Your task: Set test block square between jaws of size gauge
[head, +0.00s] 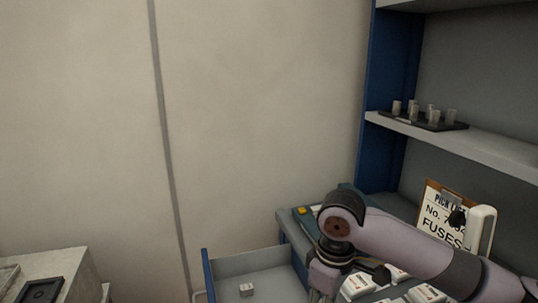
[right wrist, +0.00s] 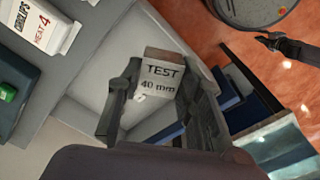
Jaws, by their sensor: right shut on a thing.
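The test block (right wrist: 158,75) is a pale block with "TEST 40 mm" printed on its face, large in the right wrist view. My right gripper (right wrist: 162,98) is shut on it, with a dark finger at each side. The print looks close to level in that view. In the head view my right gripper (head: 323,282) points down at the lower edge, beside the open drawer, and the block in it cannot be made out. I cannot make out the size gauge or its jaws in either view. My left gripper is not in the head view.
A pale drawer (head: 225,266) with a blue edge stands open, with a small pale block (head: 246,290) inside. White cartons (head: 358,285) stand on the counter. A clipboard (head: 440,212) leans behind my arm. A shelf (head: 480,143) holds a tray of small cups.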

